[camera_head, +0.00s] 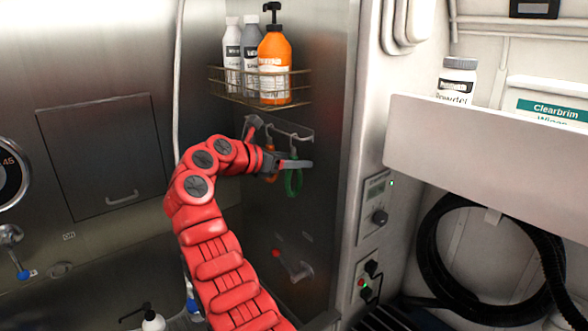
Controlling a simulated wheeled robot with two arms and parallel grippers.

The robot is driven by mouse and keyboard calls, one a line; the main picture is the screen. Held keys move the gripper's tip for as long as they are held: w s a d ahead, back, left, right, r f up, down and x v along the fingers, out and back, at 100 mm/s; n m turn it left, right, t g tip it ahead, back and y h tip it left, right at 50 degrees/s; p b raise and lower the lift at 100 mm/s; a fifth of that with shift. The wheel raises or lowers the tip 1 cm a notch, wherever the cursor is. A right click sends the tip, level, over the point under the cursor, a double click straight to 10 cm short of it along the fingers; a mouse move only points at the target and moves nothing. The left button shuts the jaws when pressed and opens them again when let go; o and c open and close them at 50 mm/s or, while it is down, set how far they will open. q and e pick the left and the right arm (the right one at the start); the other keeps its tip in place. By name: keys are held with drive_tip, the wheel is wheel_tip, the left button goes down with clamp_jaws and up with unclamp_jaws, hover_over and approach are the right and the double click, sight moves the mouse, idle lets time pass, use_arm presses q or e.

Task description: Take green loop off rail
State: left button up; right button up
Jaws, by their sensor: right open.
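The green loop (293,183) hangs from a hook of the metal rail (292,136) on the steel side wall. My right gripper (281,143) is at the rail with its grey fingers spread wide apart. One finger points up near the rail's left end; the other reaches right across the upper part of the green loop, hiding some of it. I cannot tell whether that finger touches the loop. An orange loop (271,145) hangs left of the green one, partly hidden by the gripper. My left gripper is not in view.
A wire basket (223,96) with an orange pump bottle (275,65) and two other bottles is just above the rail. A red-handled valve (289,266) is below. A white shelf (480,145) juts out at right, above a coiled black hose (432,262).

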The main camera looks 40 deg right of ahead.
drive_tip(key=shift+w+a, duration=0.1)
drive_tip(key=shift+a, duration=0.1)
drive_tip(key=c, duration=0.5)
drive_tip(key=shift+d, duration=0.1)
clamp_jaws()
drive_tip(key=shift+r+b, duration=0.1)
drive_tip(key=shift+b, duration=0.2)
